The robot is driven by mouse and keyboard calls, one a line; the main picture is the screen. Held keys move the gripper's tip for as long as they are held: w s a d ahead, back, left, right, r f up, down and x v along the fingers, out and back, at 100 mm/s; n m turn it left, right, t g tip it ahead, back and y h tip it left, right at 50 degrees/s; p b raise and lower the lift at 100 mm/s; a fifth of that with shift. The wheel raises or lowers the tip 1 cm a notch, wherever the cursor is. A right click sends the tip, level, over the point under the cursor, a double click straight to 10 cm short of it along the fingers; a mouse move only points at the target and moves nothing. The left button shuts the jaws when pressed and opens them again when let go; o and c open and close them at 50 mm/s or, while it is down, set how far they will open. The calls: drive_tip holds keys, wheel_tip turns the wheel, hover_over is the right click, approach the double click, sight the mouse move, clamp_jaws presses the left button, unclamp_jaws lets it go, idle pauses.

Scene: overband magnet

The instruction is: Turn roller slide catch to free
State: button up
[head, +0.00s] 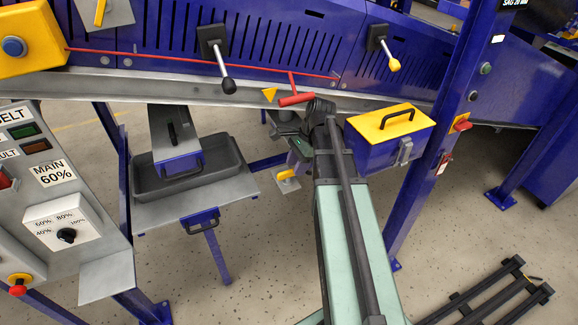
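My arm reaches up from the bottom middle. Its dark wrist end, with my gripper (298,150), is under the conveyor's lower rail. The fingers are small and partly hidden, so I cannot tell if they are open or shut. A red handle (296,99) shows just above the wrist, beside a yellow triangular marker (270,94). A yellow handle (288,174) on a small plate is below the gripper; I cannot tell if they touch. Two levers are on the blue frame: one with a black knob (228,86), one with a yellow knob (394,65). No label shows which part is the roller slide catch.
A blue box with yellow lid (391,122) is right of my arm. A grey tray (190,175) on a stand is to the left. A control panel (45,185) fills the left edge. A blue post (435,130) stands at right. Dark bars (495,292) lie lower right.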

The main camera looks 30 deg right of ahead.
drive_tip(key=d, duration=1)
drive_tip(key=shift+s, duration=0.4)
